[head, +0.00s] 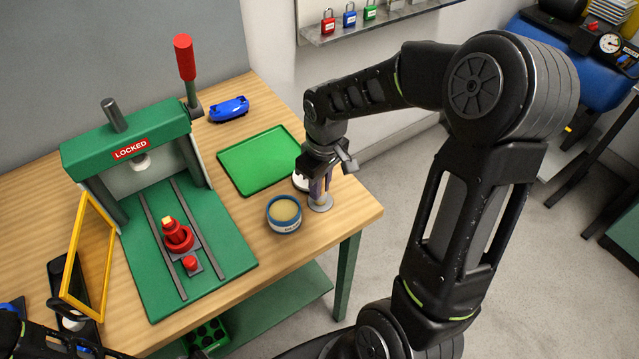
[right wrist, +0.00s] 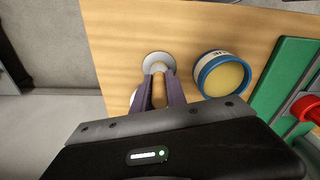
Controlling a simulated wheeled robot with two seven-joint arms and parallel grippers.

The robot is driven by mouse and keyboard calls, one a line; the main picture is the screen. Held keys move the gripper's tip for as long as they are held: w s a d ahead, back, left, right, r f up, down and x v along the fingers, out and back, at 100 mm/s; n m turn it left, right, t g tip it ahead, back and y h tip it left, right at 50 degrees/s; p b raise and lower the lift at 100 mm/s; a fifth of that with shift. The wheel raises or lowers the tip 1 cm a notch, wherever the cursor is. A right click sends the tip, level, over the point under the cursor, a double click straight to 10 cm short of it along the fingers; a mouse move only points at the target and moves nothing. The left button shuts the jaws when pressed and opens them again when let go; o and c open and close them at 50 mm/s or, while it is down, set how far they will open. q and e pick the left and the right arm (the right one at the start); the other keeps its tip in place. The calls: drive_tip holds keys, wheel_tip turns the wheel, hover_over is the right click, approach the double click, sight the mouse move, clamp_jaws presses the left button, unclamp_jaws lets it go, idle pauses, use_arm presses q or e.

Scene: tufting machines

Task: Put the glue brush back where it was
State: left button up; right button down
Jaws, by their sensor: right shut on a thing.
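My right gripper (head: 320,188) is shut on the glue brush at the table's right end. The disc also shows in the head view (head: 320,204). The blue-rimmed glue pot (head: 284,214) stands open just left of the gripper, with yellowish glue inside. At the lower left are dark parts of my left arm; its jaws are unclear.
A green tray (head: 258,160) lies empty behind the pot. A white round thing (head: 300,181) is partly hidden by my right gripper. The green press (head: 130,150) marked LOCKED and a yellow frame (head: 86,257) occupy the left. A blue object (head: 229,108) lies at the back.

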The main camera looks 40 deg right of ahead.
drive_tip(key=shift+f, duration=0.2)
drive_tip(key=c, duration=1.3)
unclamp_jaws()
drive_tip(key=shift+c, duration=0.2)
drive_tip(key=shift+r, duration=0.15)
drive_tip(key=r, duration=1.2)
drive_tip(key=shift+s+d+r+b, duration=0.1)
drive_tip(key=shift+s+b, duration=0.3)
